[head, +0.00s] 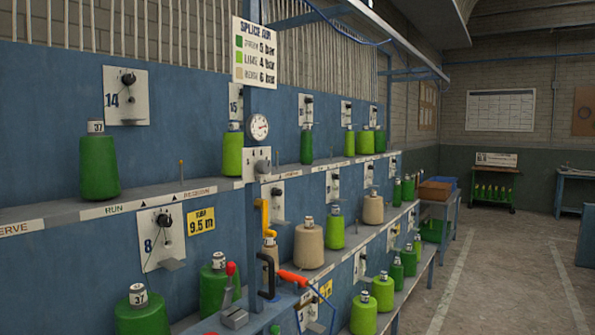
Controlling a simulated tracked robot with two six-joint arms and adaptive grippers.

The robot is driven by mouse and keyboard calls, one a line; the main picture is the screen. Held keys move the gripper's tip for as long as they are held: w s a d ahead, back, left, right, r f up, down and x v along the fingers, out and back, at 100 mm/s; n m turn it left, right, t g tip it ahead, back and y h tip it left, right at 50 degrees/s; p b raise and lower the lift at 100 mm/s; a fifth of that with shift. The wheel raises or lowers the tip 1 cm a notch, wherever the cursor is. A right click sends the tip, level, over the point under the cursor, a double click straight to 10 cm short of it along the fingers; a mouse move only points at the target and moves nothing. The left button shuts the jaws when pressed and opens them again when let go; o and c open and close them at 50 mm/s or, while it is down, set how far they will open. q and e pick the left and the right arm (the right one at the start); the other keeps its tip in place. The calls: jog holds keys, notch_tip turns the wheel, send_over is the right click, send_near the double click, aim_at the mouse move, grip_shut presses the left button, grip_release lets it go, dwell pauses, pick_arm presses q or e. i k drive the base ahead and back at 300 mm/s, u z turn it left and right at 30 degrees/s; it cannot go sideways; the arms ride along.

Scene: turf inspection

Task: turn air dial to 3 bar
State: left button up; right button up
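A round white pressure gauge (258,127) with a dark rim is fixed to the blue post. Its needle reading is too small to make out. Just below it is a pale dial plate (257,163) with small dark numerals and a knob; I cannot tell which number the knob points to. Above them hangs a white "SPLICE AIR" sign (254,53) listing bar values beside green, lime and beige patches. Neither of my grippers shows in the head view.
Blue machine shelves run along the left with green, lime and beige cones (99,166). A red-knobbed lever (231,270), black handle (267,274) and orange-red tool (293,279) stand low in front of the post. The aisle floor (500,270) at right is clear.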

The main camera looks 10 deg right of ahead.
aim_at(263, 166)
jog(key=u, duration=0.2)
jog(key=i, duration=0.9)
jog(key=z, duration=0.1)
